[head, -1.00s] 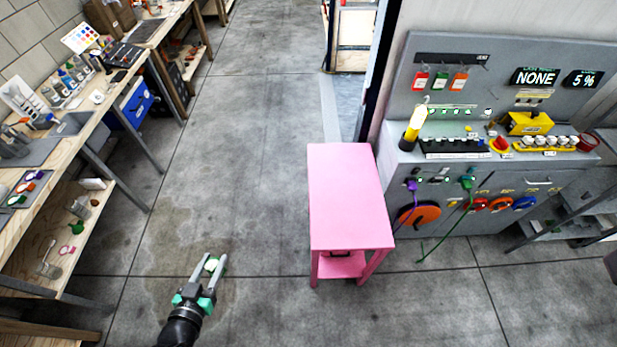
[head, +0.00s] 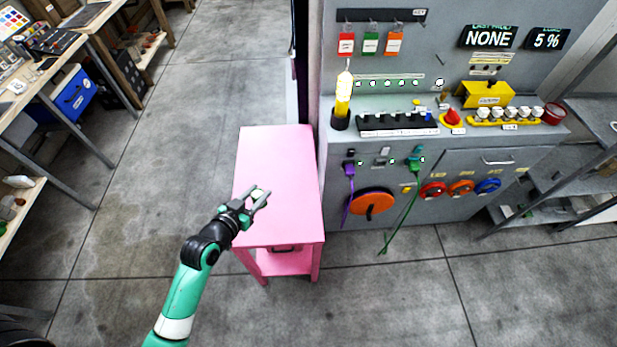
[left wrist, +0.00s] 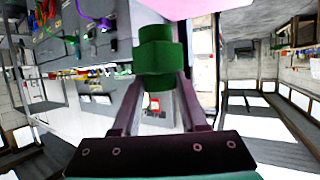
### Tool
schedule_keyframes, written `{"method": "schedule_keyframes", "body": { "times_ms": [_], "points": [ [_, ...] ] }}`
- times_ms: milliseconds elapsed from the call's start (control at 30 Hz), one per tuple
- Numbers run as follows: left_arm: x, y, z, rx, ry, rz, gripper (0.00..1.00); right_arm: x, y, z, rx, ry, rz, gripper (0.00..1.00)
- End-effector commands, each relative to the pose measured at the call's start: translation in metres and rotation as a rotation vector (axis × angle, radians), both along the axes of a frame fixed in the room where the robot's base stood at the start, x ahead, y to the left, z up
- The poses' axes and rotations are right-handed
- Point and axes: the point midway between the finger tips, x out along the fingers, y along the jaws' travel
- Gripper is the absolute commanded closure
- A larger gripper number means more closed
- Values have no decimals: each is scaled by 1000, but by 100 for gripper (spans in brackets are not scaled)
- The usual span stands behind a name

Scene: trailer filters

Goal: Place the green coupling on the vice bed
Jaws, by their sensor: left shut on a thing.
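My left gripper (head: 259,199) is shut on the green coupling, above the pink table in the head view. In the left wrist view the green coupling (left wrist: 158,60), a stepped green cylinder, sits between the fingertips of the left gripper (left wrist: 160,80). In the head view only a small pale bit of it shows between the fingers. I cannot pick out a vice bed for certain in either view. My right gripper is not in view.
The pink table (head: 278,155) has a bare top. Behind it to the right stands a grey control bench (head: 445,150) with an orange wheel (head: 371,204), hanging purple and green cables, and a yellow block (head: 487,95). A wooden workbench (head: 40,95) is at the left. Open floor lies between.

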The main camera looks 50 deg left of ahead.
Motion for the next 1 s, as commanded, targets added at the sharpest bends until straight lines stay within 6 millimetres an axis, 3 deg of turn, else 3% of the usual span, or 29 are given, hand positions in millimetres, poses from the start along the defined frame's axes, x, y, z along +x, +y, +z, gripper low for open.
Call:
{"method": "schedule_keyframes", "body": {
  "times_ms": [33, 300, 567, 667, 967, 1000],
  "points": [
    [-2, 7, -14, 1, -1, 16, 100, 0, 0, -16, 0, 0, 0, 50],
    [-13, 33, -38, 1, -2, 83, 100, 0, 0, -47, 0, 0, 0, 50],
    [-16, 40, -44, 1, -2, 102, 100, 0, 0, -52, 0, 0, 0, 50],
    [-5, 44, -50, 1, -3, 100, 100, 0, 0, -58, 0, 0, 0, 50],
    [73, 69, -90, 3, -3, 98, 100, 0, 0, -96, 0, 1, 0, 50],
    [79, 71, -103, 1, -1, 100, 100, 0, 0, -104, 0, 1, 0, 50]
  ]
}}
